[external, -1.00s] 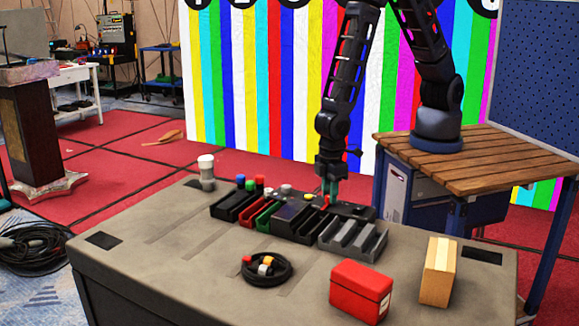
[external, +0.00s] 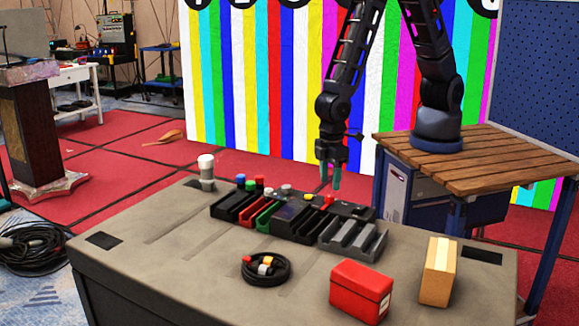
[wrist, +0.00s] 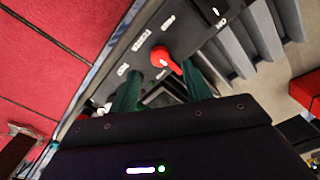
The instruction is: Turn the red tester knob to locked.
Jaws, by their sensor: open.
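The red tester knob (external: 328,200) sits on a dark panel (external: 350,209) at the back of the equipment row on the table. In the wrist view the red knob (wrist: 160,56) is round with a pointer arm that aims toward the lower right of the picture. White labels on the panel (wrist: 139,58) are too small and skewed to read surely. My gripper (external: 331,184) is open and empty just above the knob. In the wrist view its teal fingers (wrist: 161,75) are spread, one on each side of the knob's pointer, apparently clear of it.
Grey slotted holders (external: 352,241) and black, red and green trays stand in front of the panel. A cable coil (external: 266,270), red box (external: 360,291) and cardboard box (external: 438,270) lie nearer the front. A white-topped cylinder (external: 206,172) stands at left.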

